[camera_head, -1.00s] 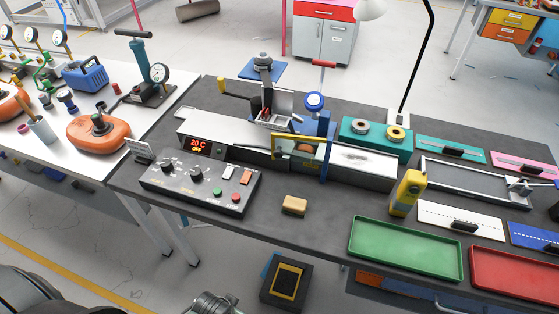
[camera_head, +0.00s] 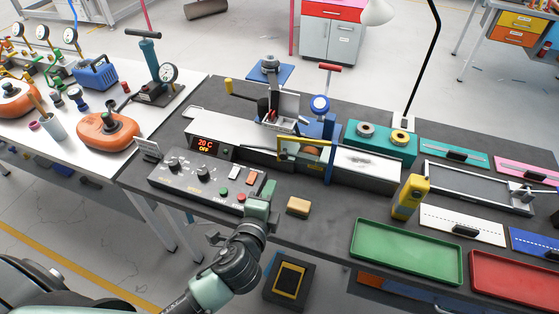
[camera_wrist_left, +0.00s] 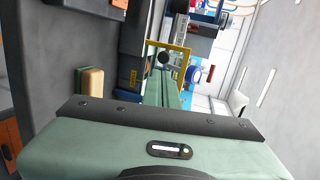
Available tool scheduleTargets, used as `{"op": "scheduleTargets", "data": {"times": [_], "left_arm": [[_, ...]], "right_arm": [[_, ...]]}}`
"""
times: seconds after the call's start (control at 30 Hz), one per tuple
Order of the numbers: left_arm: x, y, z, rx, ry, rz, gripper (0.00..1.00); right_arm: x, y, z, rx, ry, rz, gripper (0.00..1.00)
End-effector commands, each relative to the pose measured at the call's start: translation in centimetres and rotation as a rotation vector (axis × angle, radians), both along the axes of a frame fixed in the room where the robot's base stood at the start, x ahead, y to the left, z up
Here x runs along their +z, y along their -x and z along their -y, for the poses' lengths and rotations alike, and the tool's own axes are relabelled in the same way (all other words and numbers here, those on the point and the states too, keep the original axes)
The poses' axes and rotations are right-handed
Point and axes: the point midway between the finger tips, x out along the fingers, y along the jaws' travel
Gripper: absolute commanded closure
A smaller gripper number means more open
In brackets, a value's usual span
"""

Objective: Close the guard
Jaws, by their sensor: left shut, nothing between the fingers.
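The guard (camera_head: 281,148) is a yellow-edged frame on the front of the long white and grey machine (camera_head: 367,163), beside a blue upright. An orange-brown round part shows behind it. In the left wrist view the guard's yellow frame (camera_wrist_left: 186,56) stands beyond my fingers, near a round black knob (camera_wrist_left: 163,58). I cannot tell how far the guard is open. My left gripper (camera_head: 271,188) is shut and empty, at the right end of the control box and apart from the guard. Its green fingers (camera_wrist_left: 162,82) point toward the guard in the wrist view. My right gripper is not in view.
The control box (camera_head: 205,180) with knobs and buttons lies left of my gripper. A tan block (camera_head: 298,206) sits just right of it. A yellow handheld device (camera_head: 410,197), a green tray (camera_head: 408,252) and a red tray (camera_head: 513,280) are farther right.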

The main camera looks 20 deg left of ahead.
Motion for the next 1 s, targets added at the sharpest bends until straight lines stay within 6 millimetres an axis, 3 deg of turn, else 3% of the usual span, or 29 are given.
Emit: {"op": "scheduleTargets", "data": {"times": [0.3, 0.5, 0.7, 1.0], "left_arm": [[-1.6, -6.7, -0.6, 0.003, 0.000, -0.001, 1.00], [-1.6, -9.5, -0.8, 0.003, 0.002, -0.002, 1.00], [-1.8, -10.6, -0.8, 0.002, 0.004, -0.003, 1.00], [-1.8, -10.6, -0.8, 0.002, 0.005, -0.003, 1.00]], "right_arm": [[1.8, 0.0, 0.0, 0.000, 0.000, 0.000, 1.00], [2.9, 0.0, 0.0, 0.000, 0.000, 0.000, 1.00], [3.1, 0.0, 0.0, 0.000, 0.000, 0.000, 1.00], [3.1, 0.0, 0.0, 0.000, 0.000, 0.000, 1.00]]}}
